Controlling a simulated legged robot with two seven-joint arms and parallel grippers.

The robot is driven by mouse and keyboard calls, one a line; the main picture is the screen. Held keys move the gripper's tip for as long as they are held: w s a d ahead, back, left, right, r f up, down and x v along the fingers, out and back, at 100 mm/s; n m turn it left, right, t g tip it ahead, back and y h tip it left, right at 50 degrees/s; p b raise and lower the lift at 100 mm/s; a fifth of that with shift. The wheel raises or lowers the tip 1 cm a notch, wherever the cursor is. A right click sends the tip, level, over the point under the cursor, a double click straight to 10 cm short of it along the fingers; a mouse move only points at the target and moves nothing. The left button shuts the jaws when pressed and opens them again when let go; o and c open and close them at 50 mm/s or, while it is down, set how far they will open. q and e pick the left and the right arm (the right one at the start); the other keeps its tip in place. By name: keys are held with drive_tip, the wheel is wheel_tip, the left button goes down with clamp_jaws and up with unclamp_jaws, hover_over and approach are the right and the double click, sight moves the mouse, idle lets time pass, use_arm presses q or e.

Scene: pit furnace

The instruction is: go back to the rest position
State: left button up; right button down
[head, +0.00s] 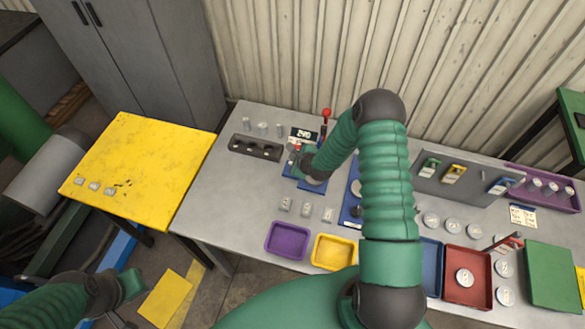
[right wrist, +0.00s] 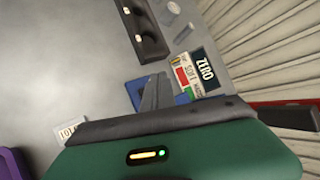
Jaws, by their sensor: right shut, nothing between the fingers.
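My right arm reaches over the grey bench (head: 225,190). My left gripper (head: 122,305) is low at the left, off the bench. Its fingers are too unclear to judge.
A purple tray (head: 269,253) and a yellow tray (head: 316,262) lie at the bench's front edge. A dark holder (head: 235,150) stands at the back left. A red tray (head: 452,291) and green block (head: 553,276) are at the right. A yellow table (head: 150,160) stands at the left.

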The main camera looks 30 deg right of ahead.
idle(0.4)
drive_tip(key=s+a+r+n+g+b, duration=0.3)
drive_tip(key=s+a+n+b, duration=0.3)
drive_tip(key=s+n, duration=0.5)
drive_tip(key=s+a+r+n+g+y+b, duration=0.1)
drive_tip(key=s+a+r+n+g+b, duration=0.2)
drive_tip(key=s+a+n, duration=0.7)
wheel_tip(320, 180, up, 3)
drive_tip(key=s+n+b, duration=0.2)
drive_tip(key=n, duration=0.5)
drive_tip(key=shift+a+f+n+g+b, duration=0.2)
drive_tip(key=shift+a+n+g+b, duration=0.1)
drive_tip(key=shift+a+b, duration=0.1)
drive_tip(key=shift+d, duration=0.15)
